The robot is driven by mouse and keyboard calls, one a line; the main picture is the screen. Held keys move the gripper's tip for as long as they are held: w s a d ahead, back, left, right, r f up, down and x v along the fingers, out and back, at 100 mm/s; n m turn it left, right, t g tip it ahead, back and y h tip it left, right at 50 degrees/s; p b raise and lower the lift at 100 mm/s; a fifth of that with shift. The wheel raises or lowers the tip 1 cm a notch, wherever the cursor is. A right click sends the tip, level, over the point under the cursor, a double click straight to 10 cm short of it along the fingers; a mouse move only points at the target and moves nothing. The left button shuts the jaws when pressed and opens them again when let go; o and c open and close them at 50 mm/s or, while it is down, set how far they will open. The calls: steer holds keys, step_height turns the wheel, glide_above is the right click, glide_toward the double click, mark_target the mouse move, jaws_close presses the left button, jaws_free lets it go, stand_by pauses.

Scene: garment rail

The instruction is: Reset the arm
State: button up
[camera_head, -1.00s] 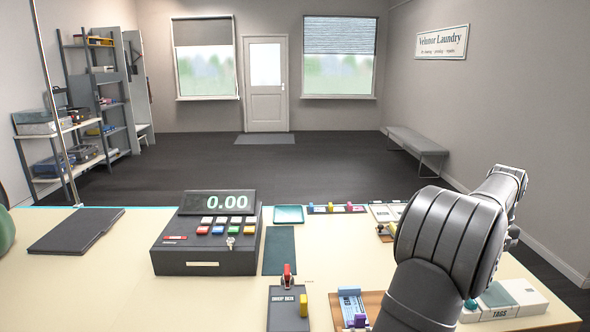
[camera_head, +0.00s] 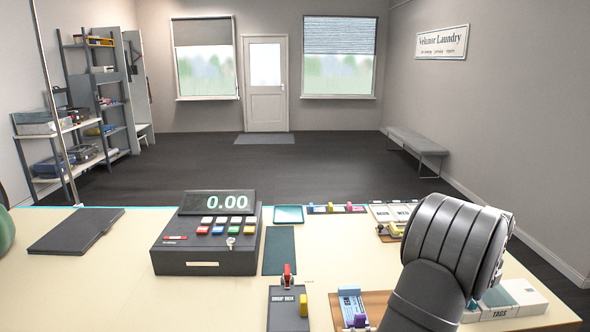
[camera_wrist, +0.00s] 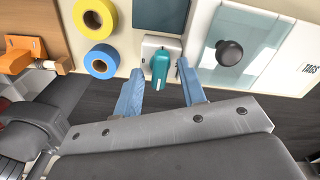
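My gripper (camera_wrist: 158,80) shows in the wrist view with its two blue fingers spread apart. A teal-topped device (camera_wrist: 160,68) on a white base appears in the gap between the fingertips. I cannot tell how far it lies beyond them, and no grip on it shows. In the head view my arm rises at the right over the counter (camera_head: 130,290), and its rounded dark link hides my gripper.
A cash register (camera_head: 207,247) reading 0.00 and a drop box (camera_head: 288,308) stand on the counter. A tags box (camera_head: 505,300) is at the right. Yellow (camera_wrist: 93,18) and blue (camera_wrist: 102,61) rolls lie left of the fingers in the wrist view. A dark folder (camera_head: 75,231) lies at left.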

steer(key=n, duration=0.7)
stand_by(0.4)
steer(key=shift+o, duration=0.2)
steer(key=o, duration=0.5)
step_height(320, 180, up, 17)
steer(key=n, duration=1)
step_height(320, 180, down, 17)
steer(key=c, duration=0.9)
